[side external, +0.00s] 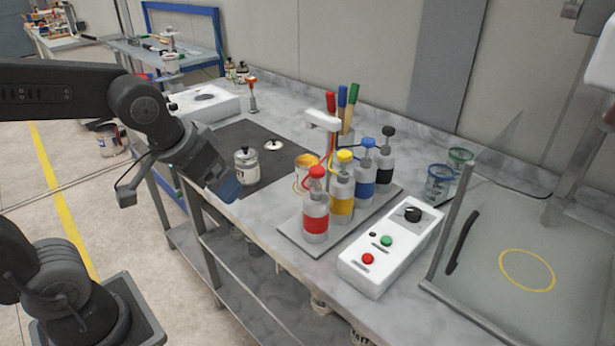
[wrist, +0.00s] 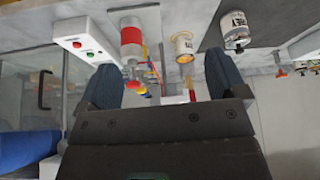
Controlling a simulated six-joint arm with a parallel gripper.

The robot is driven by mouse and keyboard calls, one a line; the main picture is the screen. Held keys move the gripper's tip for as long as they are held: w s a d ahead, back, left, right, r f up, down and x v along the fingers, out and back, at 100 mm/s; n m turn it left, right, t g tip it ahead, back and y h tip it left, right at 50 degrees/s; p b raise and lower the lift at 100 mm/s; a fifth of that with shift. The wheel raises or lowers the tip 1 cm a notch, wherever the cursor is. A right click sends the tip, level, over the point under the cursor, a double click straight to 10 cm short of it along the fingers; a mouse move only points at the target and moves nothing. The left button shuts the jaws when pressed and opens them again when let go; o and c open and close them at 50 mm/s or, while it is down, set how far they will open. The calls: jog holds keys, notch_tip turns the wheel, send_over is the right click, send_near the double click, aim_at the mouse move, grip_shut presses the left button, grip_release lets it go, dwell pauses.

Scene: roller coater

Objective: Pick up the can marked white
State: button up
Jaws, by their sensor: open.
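A small can with a pale label and dark lettering (side external: 246,166) stands upright on the dark mat at the front of the bench. The lettering is too small to read for certain. It also shows in the wrist view, which looks upside down, at the upper right (wrist: 235,30). My gripper (side external: 226,184) is just left of this can, near the bench's front edge, and apart from it. In the wrist view my gripper (wrist: 163,78) has its two dark blue fingers spread wide with nothing held between them. The can lies beyond the right finger.
An open can with yellow-orange contents (side external: 304,174) stands right of the labelled can. A white control box (side external: 388,250) is farther right. A round lid (side external: 273,145) lies on the dark mat (side external: 237,137).

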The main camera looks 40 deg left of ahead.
aim_at(307, 165)
jog(key=w+a+f+n, duration=0.1)
jog(key=w+f, duration=0.3)
jog(key=w, duration=0.2)
jog(key=w+a+f+n, duration=0.1)
jog(key=w+f, duration=0.4)
jog(key=w, duration=0.1)
jog(key=w+a+f+n+g+y, duration=0.1)
jog(key=w+f, duration=0.4)
jog(key=w, duration=0.1)
jog(key=shift+w+a+f, duration=0.1)
jog(key=shift+w+f, duration=0.05)
jog(key=shift+w, duration=0.05)
jog(key=shift+w+a+f, duration=0.1)
jog(key=shift+w+a, duration=0.05)
jog(key=shift+w, duration=0.15)
jog(key=w+a, duration=0.1)
jog(key=w, duration=0.2)
jog(key=w+a, duration=0.2)
jog(key=w, duration=0.2)
jog(key=w+a, duration=0.1)
jog(key=w, duration=0.2)
jog(key=shift+w+a, duration=0.2)
jog(key=shift+w, duration=0.2)
jog(key=shift+w+f, duration=0.1)
jog(key=shift+f, duration=0.45)
jog(key=shift+c, duration=0.5)
jog(key=c, duration=1.1)
jog(key=shift+r, duration=0.1)
jog(key=shift+c, duration=0.2)
